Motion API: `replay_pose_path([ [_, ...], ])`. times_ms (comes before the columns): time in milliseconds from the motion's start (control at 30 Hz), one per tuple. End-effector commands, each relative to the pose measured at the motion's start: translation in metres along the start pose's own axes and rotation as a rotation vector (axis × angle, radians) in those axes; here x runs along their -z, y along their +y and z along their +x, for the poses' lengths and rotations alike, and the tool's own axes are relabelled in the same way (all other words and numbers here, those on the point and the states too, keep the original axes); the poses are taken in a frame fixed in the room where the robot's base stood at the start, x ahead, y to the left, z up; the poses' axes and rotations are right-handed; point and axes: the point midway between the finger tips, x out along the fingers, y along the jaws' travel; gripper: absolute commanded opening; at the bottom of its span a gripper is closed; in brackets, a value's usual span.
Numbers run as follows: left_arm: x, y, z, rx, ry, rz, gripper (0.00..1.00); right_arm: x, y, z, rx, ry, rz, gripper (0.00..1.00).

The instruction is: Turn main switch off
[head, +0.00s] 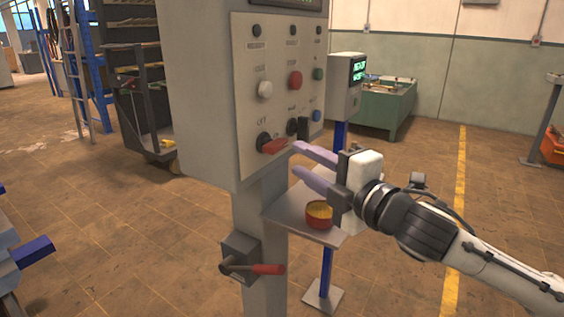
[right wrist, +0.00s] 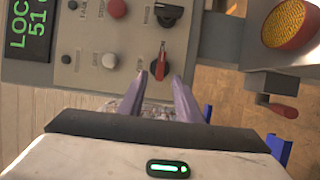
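The grey control panel (head: 282,85) carries several buttons and a rotary switch with a red handle (head: 274,146) at its lower left, by a label that reads OFF. In the right wrist view the red handle (right wrist: 161,64) is on a dark round base, with a white mark at one end. My right gripper (head: 297,160) is open and empty, just right of the red handle in the head view. In the right wrist view its two lilac fingers (right wrist: 159,76) point at the switch, with the handle between their tips. Contact cannot be told. My left gripper is not in view.
A shelf (head: 290,214) with a red-rimmed yellow round thing (head: 319,213) is below my right gripper. A box with a red lever (head: 266,268) is lower on the post. A black selector (right wrist: 168,14) sits beside the red switch. A small display unit (head: 346,85) stands behind.

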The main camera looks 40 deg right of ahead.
Motion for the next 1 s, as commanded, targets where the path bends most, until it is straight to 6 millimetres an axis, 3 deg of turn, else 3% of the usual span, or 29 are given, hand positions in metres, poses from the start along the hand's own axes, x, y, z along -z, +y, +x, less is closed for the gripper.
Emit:
replay_pose_path([
  [167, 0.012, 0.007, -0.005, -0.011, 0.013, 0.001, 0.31, -0.001, 0.002, 0.024, -0.002, -0.002, 0.003, 0.31],
  [500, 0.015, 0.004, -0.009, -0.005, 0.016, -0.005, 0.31, -0.002, 0.001, 0.065, 0.0, -0.003, 0.006, 0.31],
  [700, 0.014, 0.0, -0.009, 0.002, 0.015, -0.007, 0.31, -0.001, 0.0, 0.076, 0.001, -0.001, 0.003, 0.31],
  [1000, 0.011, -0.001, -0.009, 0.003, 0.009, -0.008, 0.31, 0.0, -0.001, 0.078, 0.003, -0.001, 0.003, 0.31],
])
